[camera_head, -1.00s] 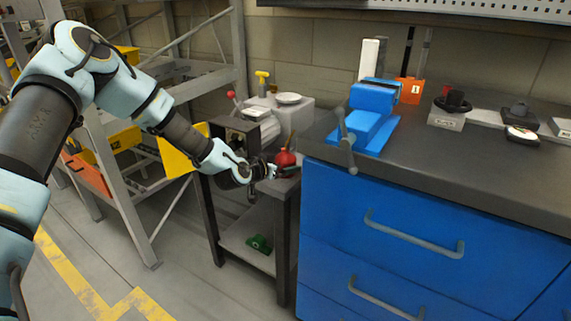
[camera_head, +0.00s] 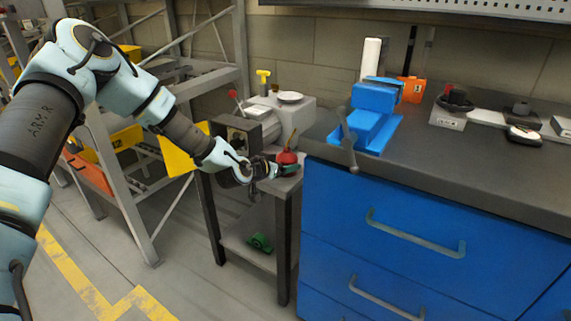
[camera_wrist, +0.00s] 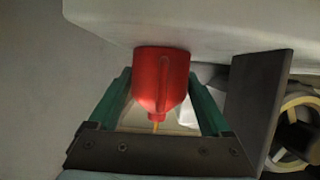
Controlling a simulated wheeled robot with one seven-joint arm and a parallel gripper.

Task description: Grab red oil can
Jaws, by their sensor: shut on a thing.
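The red oil can (camera_head: 287,158) is at the right end of the small side table, with its thin spout pointing up in the head view. In the wrist view the red can (camera_wrist: 161,80) sits between the two green fingers. My gripper (camera_head: 284,170) reaches it from the left and is shut on the can. The wrist view also shows my gripper (camera_wrist: 160,100), a finger on each side of the can. Whether the can's base touches the table is hard to tell.
A grey machine (camera_head: 288,111) with a white dish on top stands behind the can. The blue workbench (camera_head: 375,220) with a blue vise (camera_head: 369,118) is close on the right. A green object (camera_head: 260,243) lies on the lower shelf. A metal rack (camera_head: 135,190) stands left.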

